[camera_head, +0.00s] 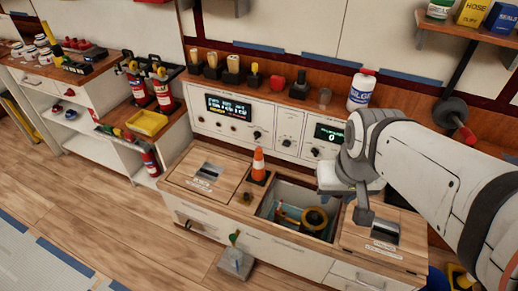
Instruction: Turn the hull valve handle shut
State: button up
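I cannot tell for sure which part is the hull valve handle. A yellow ring (315,219), perhaps a handwheel, shows inside the open compartment (264,211) in the middle of the counter, with dark and orange parts to its left. My gripper (364,214) hangs over the right part of the counter, to the right of the compartment and apart from the ring. Its fingers point down, and their gap does not show clearly.
Red extinguishers (162,90) stand at left.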

aim_at(278, 208)
jog(key=z, duration=2.3)
jog(key=k, duration=1.2)
jog(key=u, duration=2)
jog(key=i, duration=1)
jog(key=u, duration=0.05)
